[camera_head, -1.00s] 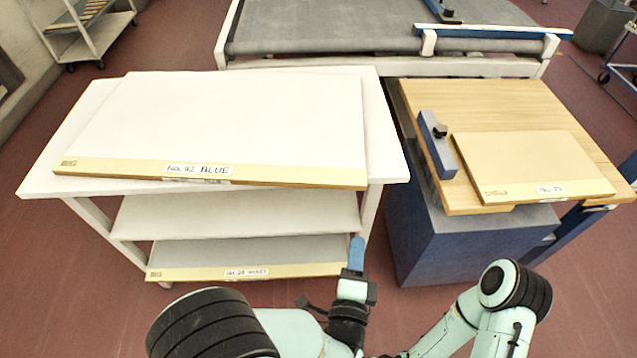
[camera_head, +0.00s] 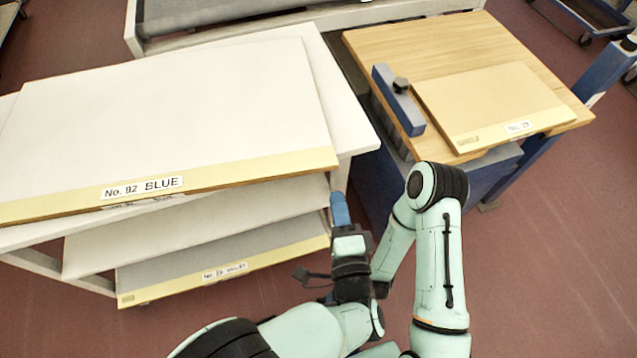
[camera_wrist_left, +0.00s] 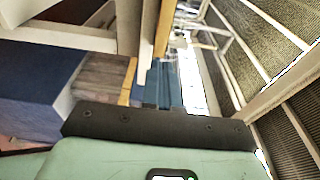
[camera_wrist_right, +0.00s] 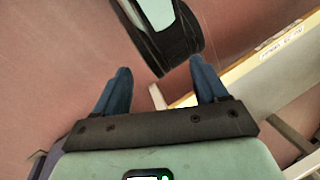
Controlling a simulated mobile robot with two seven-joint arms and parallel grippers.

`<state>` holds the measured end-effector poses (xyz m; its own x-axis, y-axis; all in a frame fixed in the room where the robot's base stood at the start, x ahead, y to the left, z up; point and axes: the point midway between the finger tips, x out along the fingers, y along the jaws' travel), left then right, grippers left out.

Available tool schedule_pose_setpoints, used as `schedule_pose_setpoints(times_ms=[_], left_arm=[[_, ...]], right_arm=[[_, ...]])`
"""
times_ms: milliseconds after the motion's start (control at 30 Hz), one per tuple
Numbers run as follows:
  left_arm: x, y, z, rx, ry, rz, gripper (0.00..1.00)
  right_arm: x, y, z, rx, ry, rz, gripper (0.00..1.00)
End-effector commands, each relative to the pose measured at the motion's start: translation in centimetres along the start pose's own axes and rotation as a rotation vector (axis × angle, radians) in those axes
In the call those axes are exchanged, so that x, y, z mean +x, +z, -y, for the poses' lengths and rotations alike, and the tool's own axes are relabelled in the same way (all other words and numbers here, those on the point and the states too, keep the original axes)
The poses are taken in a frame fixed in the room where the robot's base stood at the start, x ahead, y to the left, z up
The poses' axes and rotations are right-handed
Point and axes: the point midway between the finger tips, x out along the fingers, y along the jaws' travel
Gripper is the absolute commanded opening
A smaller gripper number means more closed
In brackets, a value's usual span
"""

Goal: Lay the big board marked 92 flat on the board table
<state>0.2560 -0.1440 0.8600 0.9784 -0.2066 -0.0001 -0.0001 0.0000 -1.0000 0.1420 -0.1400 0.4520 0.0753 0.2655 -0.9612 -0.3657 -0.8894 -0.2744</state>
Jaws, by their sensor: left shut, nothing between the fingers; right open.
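The big board marked No. 92 BLUE (camera_head: 180,115) lies flat on the top of a white shelved table (camera_head: 345,95) at the left of the head view. It is a white panel with a yellow front edge, and it is skewed a little on the top. My left gripper (camera_head: 340,208) is shut and empty, with its blue fingers just off the right front corner of that table, apart from the board. In the left wrist view its fingers (camera_wrist_left: 167,85) are together. My right gripper (camera_wrist_right: 163,92) is open and empty in the right wrist view; the head view does not clearly show its fingers.
A wooden-topped table (camera_head: 430,45) stands to the right, with a smaller tan board (camera_head: 495,100) and a blue clamp-like block (camera_head: 398,98) on it. Another board (camera_head: 225,270) lies on the white table's lower shelf. Red floor (camera_head: 560,250) is open at the right.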

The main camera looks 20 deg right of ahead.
Motion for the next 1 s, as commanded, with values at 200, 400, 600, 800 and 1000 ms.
schedule_pose_setpoints(times_ms=[200,400,600,800,1000], left_arm=[[3.7,1.4,-0.2,-0.002,0.000,0.004,0.00],[5.0,2.6,-0.1,-0.001,0.000,0.001,0.00],[5.2,2.8,0.0,0.000,0.000,-0.001,0.00],[5.2,2.8,0.0,0.000,0.000,-0.001,0.00],[6.2,3.9,0.3,0.003,-0.001,0.004,0.00]], right_arm=[[1.2,-1.6,-0.5,0.004,0.003,-0.045,0.72],[1.7,-2.6,-0.7,0.006,0.004,-0.072,0.72],[1.7,-2.8,-0.7,0.006,0.004,-0.077,0.72],[1.7,-2.7,-0.7,0.006,0.004,-0.077,0.72],[0.4,-1.1,-0.1,0.002,0.001,-0.033,0.72]])
